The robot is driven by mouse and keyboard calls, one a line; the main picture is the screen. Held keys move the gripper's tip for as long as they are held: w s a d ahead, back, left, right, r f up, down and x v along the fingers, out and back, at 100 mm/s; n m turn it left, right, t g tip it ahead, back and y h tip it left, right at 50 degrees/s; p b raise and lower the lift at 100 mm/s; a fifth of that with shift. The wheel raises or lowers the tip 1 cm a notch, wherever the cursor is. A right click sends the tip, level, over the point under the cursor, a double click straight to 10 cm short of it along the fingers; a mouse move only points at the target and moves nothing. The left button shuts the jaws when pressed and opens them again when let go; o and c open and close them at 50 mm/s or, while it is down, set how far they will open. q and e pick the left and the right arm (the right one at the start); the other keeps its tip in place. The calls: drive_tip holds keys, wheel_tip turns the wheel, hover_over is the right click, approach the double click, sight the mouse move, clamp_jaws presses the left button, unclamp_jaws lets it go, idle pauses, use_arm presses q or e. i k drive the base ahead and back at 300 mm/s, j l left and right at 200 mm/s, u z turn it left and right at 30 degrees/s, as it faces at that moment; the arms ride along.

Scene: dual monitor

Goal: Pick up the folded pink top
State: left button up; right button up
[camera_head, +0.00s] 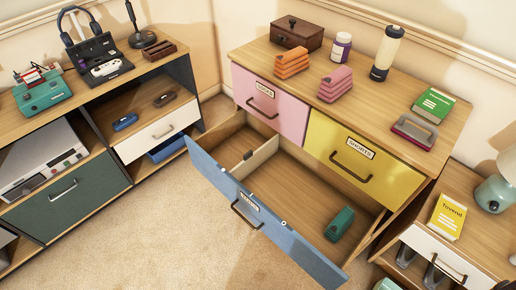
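The folded pink top (336,84) lies as a small layered stack on the wooden dresser top (385,95), near its front edge above the seam between the pink and yellow drawers. A folded orange garment (292,62) lies to its left, a small gap away. Neither of my grippers shows in the head view, so nothing is seen touching the pink top.
The wide blue drawer (260,215) is pulled out, with a teal folded item (340,223) inside. The pink drawer (268,103) and yellow drawer (362,160) are shut. A brown box (296,33), bottle (341,47), tumbler (386,53) and green book (433,105) stand around the dresser top.

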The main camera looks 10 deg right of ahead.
sight(334, 85)
drive_tip(key=i+j+z, duration=0.15)
drive_tip(key=z, duration=0.2)
drive_tip(key=i+j+z, duration=0.15)
drive_tip(key=z, duration=0.2)
drive_tip(key=i+j+z, duration=0.1)
drive_tip(key=j+z, duration=0.25)
